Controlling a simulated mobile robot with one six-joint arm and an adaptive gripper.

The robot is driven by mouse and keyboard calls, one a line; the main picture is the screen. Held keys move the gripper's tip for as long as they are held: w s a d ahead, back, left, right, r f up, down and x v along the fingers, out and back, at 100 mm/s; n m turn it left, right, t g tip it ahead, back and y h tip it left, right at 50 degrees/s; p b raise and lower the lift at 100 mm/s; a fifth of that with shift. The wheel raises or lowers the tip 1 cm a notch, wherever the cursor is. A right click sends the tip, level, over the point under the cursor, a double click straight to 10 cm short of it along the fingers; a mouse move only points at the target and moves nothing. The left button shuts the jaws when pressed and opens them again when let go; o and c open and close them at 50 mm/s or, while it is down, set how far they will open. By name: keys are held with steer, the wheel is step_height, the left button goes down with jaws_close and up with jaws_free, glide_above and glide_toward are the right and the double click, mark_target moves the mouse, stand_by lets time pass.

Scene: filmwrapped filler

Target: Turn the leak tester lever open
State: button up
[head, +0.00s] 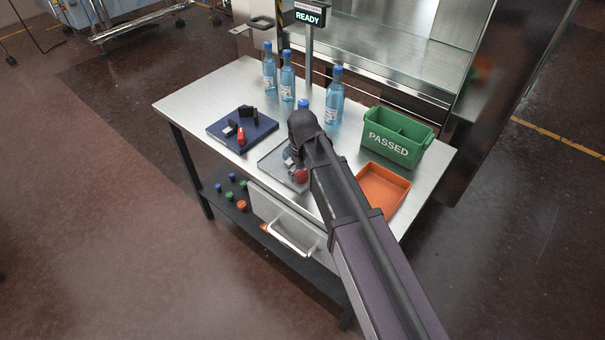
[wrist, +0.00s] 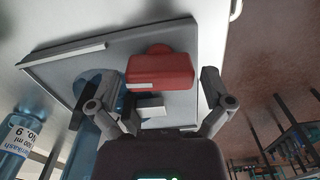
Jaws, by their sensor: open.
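The leak tester appears to be the device on the grey plate (head: 272,163), mostly hidden behind my arm in the head view. Its red lever end (head: 301,175) shows just left of my arm. In the wrist view the red lever end (wrist: 160,71) is a block above the grey base plate (wrist: 60,62). My gripper (wrist: 165,103) is open, its two fingers spread either side of the red block's near side, and holds nothing. I cannot tell whether they touch it. A blue cylindrical part (wrist: 97,90) is partly hidden by the left finger.
Several blue bottles (head: 335,97) stand along the table's back. A dark blue board (head: 222,131) with black parts and a red handle (head: 240,136) lies left. A green PASSED bin (head: 404,125) and orange tray (head: 384,180) stand right. A "READY" display (head: 308,16) rises behind.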

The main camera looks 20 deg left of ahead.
steer(key=c, duration=0.9)
steer(key=shift+n, duration=0.3)
steer(key=n, duration=0.4)
steer(key=shift+n, duration=0.4)
steer(key=n, duration=0.5)
